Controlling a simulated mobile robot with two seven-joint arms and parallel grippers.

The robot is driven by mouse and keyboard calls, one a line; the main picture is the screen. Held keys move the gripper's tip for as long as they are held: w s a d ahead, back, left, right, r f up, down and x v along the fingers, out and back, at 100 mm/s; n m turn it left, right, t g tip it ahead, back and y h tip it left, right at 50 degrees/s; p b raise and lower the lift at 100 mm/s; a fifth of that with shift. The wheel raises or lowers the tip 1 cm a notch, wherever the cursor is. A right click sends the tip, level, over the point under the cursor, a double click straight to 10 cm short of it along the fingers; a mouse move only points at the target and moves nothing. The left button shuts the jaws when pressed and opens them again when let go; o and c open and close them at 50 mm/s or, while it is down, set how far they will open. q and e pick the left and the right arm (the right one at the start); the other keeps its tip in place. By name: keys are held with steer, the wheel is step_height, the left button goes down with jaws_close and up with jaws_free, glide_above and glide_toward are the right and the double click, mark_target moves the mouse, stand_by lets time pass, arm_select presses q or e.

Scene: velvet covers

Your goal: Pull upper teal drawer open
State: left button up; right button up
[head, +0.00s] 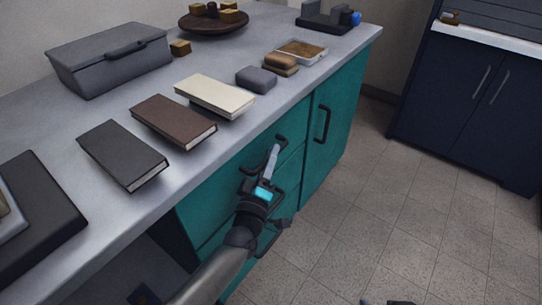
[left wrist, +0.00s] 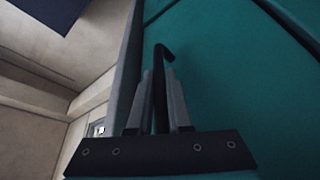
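The upper teal drawer (head: 222,184) is in the cabinet under the grey countertop, left of a teal door. Its front looks about flush with the cabinet, though my arm covers part of it. Its dark bar handle (head: 281,141) shows just beyond my left gripper (head: 273,158). In the left wrist view the handle (left wrist: 161,88) stands between the two fingers of my left gripper (left wrist: 160,95), which are close together on it. A dark piece at the bottom edge of the head view looks like my right gripper (head: 388,301); its fingers are not clear.
The countertop (head: 60,130) holds books (head: 173,120), a grey case (head: 110,58), a brown plate (head: 214,24) and small blocks. A teal door (head: 336,120) with a dark handle is right of the drawers. The tiled floor (head: 400,200) is clear toward a navy cabinet (head: 470,100).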

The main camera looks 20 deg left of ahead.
arm_select(q)
jaws_close()
stand_by(0.8)
steer(key=shift+s+d, duration=0.1)
arm_select(e)
steer(key=shift+d, duration=0.1)
